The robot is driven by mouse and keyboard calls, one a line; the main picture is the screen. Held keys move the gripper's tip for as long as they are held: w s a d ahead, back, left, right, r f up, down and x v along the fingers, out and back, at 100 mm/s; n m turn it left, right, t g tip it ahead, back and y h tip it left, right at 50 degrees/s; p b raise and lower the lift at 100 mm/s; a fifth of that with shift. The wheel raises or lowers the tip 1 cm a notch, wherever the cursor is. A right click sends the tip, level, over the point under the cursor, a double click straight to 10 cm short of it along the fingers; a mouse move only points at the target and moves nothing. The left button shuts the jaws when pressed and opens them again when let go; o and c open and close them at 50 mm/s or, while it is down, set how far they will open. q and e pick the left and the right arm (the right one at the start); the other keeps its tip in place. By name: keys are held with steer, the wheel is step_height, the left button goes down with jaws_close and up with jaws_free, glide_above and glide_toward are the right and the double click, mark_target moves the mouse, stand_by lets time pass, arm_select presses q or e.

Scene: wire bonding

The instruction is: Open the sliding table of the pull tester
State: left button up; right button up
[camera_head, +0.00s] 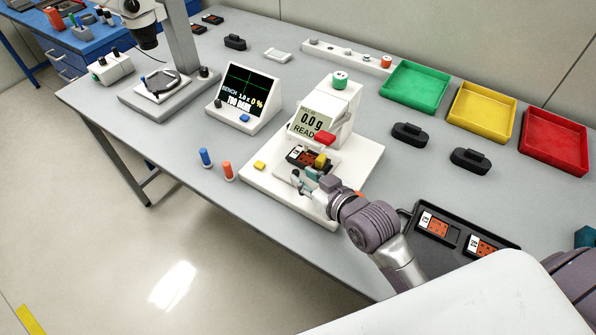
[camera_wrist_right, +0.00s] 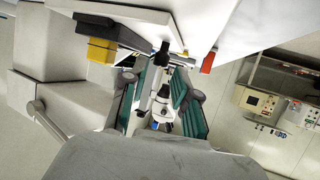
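The white pull tester (camera_head: 325,105) stands on the grey bench with a lit display reading 0.0 g. Its sliding table (camera_head: 331,165) is at the front of its base, carrying a dark holder with an orange-and-white part and a yellow block (camera_head: 321,160). My right gripper (camera_head: 303,183) is at the front of the sliding table, low over the base. In the right wrist view, its teal-padded fingers (camera_wrist_right: 160,80) are apart, with a small dark knob (camera_wrist_right: 163,48) near their tips. I cannot tell whether they touch it. My left gripper is out of view.
Blue (camera_head: 205,157) and orange (camera_head: 228,171) small bottles stand left of the tester. A display box (camera_head: 243,98) and a microscope stand are further left. Green (camera_head: 416,87), yellow (camera_head: 482,111) and red (camera_head: 555,141) trays line the back right. A black tray (camera_head: 455,233) lies right of my arm.

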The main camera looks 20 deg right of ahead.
mark_target(296, 173)
steer(key=shift+x, duration=1.1)
steer(key=shift+w+a+f, duration=0.15)
steer(key=shift+w, duration=0.3)
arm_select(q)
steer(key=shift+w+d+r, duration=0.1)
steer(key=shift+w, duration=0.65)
arm_select(e)
jaws_close()
